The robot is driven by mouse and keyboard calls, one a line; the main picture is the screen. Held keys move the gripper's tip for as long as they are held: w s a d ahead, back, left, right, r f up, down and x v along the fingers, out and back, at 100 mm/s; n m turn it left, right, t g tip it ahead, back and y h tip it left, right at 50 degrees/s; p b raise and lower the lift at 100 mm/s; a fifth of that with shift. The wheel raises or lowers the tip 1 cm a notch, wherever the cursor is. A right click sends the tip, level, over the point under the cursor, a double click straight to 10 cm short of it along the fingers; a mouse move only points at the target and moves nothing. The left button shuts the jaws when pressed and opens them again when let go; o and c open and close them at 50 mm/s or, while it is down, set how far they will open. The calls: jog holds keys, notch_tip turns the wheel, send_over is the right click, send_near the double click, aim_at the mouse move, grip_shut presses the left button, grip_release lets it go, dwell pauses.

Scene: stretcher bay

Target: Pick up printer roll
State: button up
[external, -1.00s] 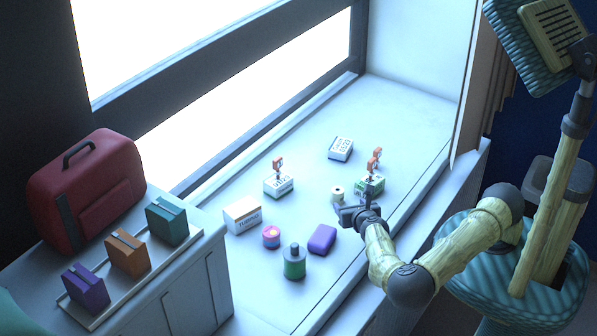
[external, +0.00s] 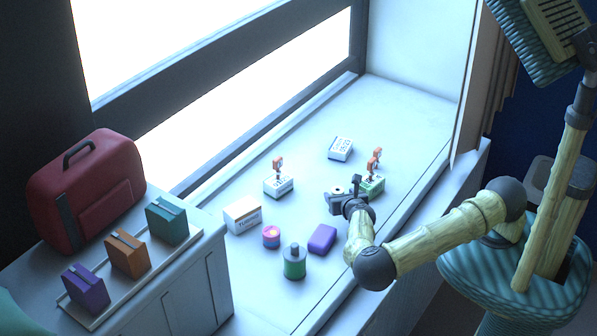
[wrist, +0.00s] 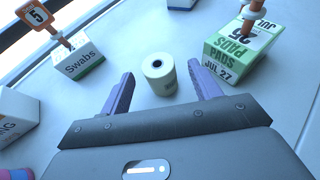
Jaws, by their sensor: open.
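The printer roll (wrist: 160,84) is a small pale cream cylinder with a dark core hole, standing upright on the white sill. In the wrist view it stands just ahead of my gripper (wrist: 158,85), roughly between the tips of the two purple fingers. The fingers are open, and I see no contact with the roll. In the external view my gripper (external: 340,193) is low over the sill, and the roll (external: 337,189) is mostly hidden behind it.
A green-and-white pads box (wrist: 238,48) with an orange tag stands close to the right finger. A swabs box (wrist: 78,60) with a tag stands at left. A purple block (external: 322,238), green bottle (external: 294,262) and pink-banded roll (external: 271,236) are nearer.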

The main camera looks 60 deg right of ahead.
aim_at(335, 190)
jog(key=p+x, duration=0.2)
jog(key=x, duration=0.3)
jog(key=shift+f, duration=0.1)
jog(key=shift+w+f, duration=0.1)
jog(key=shift+f, duration=0.1)
jog(key=c, duration=1.1)
jog(key=shift+r, duration=0.15)
notch_tip(335, 190, up, 10)
jog(key=shift+d+f+b, duration=0.1)
jog(key=shift+b, duration=0.75)
